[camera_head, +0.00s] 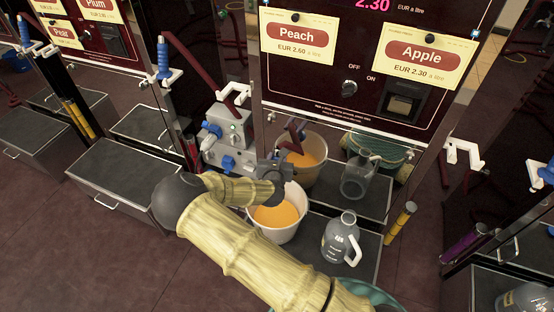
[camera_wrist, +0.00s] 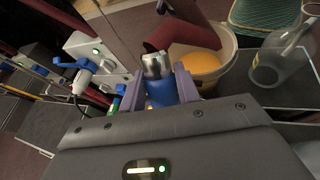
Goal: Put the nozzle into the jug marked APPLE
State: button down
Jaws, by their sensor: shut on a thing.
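My gripper (camera_head: 275,170) is shut on a nozzle, held above the left side of the tray below the Peach and Apple panel. In the wrist view the nozzle (camera_wrist: 160,90) shows a blue grip between the fingers, a pale metal part and a dark red tube beyond. The nozzle's tip is not clearly seen.
A white bucket (camera_head: 291,232) of orange liquid stands beneath my gripper. The mirror-like panel behind shows a second bucket and jug. A grey box (camera_head: 228,133) with blue parts stands left. White holders (camera_head: 236,95) flank the panel (camera_head: 360,60). A teal basket (camera_head: 375,295) is in front.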

jog(key=shift+r+p, duration=1.05)
jog(key=shift+r, duration=0.45)
